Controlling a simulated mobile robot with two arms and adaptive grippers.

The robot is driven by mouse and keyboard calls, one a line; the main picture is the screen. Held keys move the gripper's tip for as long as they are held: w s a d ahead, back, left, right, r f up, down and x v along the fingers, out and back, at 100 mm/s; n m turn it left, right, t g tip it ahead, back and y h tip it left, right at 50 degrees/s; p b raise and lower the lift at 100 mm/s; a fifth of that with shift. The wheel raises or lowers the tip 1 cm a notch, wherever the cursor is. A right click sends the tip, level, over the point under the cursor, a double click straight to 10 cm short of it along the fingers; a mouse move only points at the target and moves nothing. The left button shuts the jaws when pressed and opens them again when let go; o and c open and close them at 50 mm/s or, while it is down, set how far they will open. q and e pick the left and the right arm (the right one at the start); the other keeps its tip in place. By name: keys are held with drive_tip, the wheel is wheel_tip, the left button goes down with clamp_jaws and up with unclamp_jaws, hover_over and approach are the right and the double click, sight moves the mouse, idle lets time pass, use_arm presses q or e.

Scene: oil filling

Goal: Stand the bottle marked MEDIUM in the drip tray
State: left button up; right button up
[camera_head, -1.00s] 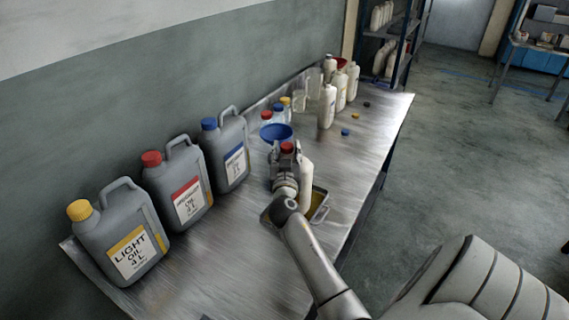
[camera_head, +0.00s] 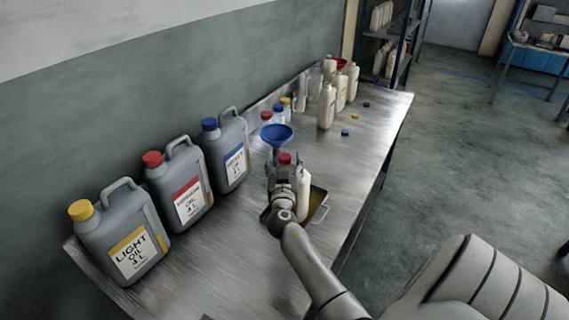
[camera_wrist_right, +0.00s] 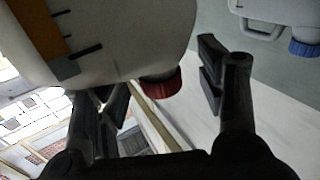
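A white bottle (camera_head: 304,192) with a red cap (camera_head: 285,158) is upright at the drip tray (camera_head: 320,212); its base looks to be inside the tray, but my arm hides part of it. In the right wrist view the bottle (camera_wrist_right: 120,40) looms close, with an orange label band and its red cap (camera_wrist_right: 161,82); its marking cannot be read. My right gripper (camera_head: 284,163) is at the bottle's top. In the wrist view its fingers (camera_wrist_right: 163,90) stand apart, with gaps visible beside the cap. My left gripper is not in view.
A blue funnel (camera_head: 276,134) stands just behind the gripper. Grey jugs with yellow, red and blue caps (camera_head: 128,235) line the wall side. White bottles (camera_head: 326,105) and loose caps (camera_head: 345,132) are at the far end. The table's right edge is close to the tray.

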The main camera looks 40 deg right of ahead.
drive_tip(key=shift+s+a+f, duration=0.15)
drive_tip(key=shift+s+a, duration=0.2)
drive_tip(key=shift+a, duration=0.1)
drive_tip(key=b+v, duration=0.3)
drive_tip(key=v, duration=0.8)
drive_tip(key=shift+b, duration=0.4)
drive_tip(key=shift+d, duration=0.1)
